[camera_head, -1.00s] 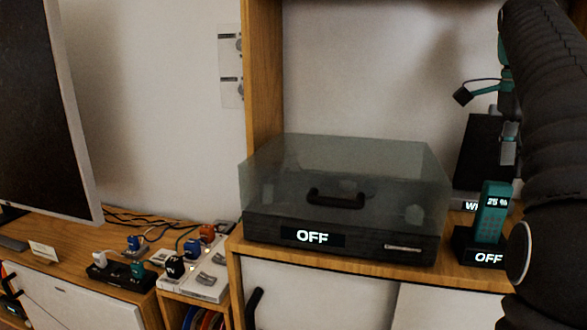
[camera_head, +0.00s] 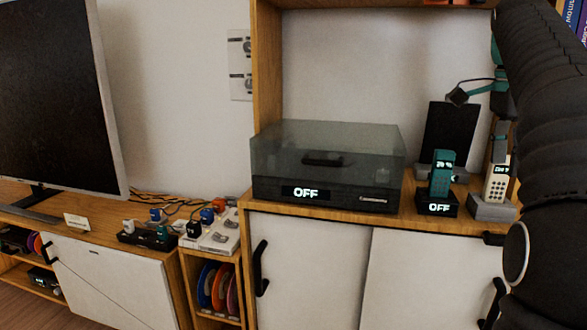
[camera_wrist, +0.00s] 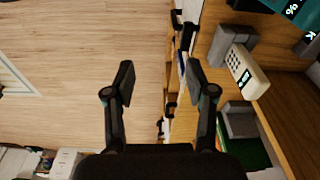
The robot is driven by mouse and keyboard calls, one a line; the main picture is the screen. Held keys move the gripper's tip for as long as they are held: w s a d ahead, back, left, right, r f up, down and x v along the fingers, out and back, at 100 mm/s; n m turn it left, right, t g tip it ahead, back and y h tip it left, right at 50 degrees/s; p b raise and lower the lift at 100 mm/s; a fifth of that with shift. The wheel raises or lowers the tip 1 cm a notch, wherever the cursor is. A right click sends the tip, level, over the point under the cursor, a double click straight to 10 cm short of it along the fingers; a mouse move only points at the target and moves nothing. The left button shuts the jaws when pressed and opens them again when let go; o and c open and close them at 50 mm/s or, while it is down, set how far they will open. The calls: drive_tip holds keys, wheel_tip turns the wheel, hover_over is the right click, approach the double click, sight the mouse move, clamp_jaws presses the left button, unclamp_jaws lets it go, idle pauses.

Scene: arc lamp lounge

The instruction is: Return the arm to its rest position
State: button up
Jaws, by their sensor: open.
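My gripper (camera_wrist: 158,82) is open and empty in the wrist view, its two black fingers spread apart over the wooden floor and the cabinet's front edge. In the head view my dark arm stands raised along the right side and hides part of the shelf. The gripper's fingertips cannot be made out clearly there. A cream handset (camera_wrist: 245,72) on a grey cradle lies to the right of the fingers in the wrist view, apart from them. The handset also shows in the head view (camera_head: 496,181) beside my arm.
A turntable (camera_head: 328,165) with a closed smoky lid reads OFF on the cabinet (camera_head: 310,265). A teal handset (camera_head: 441,172) stands in a black dock reading OFF. A television (camera_head: 55,95) and power strips with plugs are at the left. Wooden floor (camera_wrist: 60,60) is clear.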

drive_tip(key=w+d+f+n+t, duration=0.1)
drive_tip(key=w+d+f+n, duration=0.1)
drive_tip(key=w+f+n, duration=0.35)
drive_tip(key=s+a+f+n+t, duration=0.2)
drive_tip(key=s+a+f+n, duration=0.1)
drive_tip(key=a+f+n, duration=0.4)
drive_tip(key=s+a+f+n+t, duration=0.1)
drive_tip(key=s+a+f+n, duration=0.2)
drive_tip(key=s+a+f, duration=0.4)
drive_tip(key=s+a+f+n+t+y, duration=0.1)
drive_tip(key=s+a+f+n, duration=0.3)
drive_tip(key=s+a+f, duration=0.4)
drive_tip(key=s+a, duration=0.1)
drive_tip(key=s, duration=0.4)
drive_tip(key=shift+s+t, duration=0.3)
drive_tip(key=shift+t, duration=0.1)
drive_tip(key=shift+a+n, duration=0.1)
drive_tip(key=shift+n, duration=0.15)
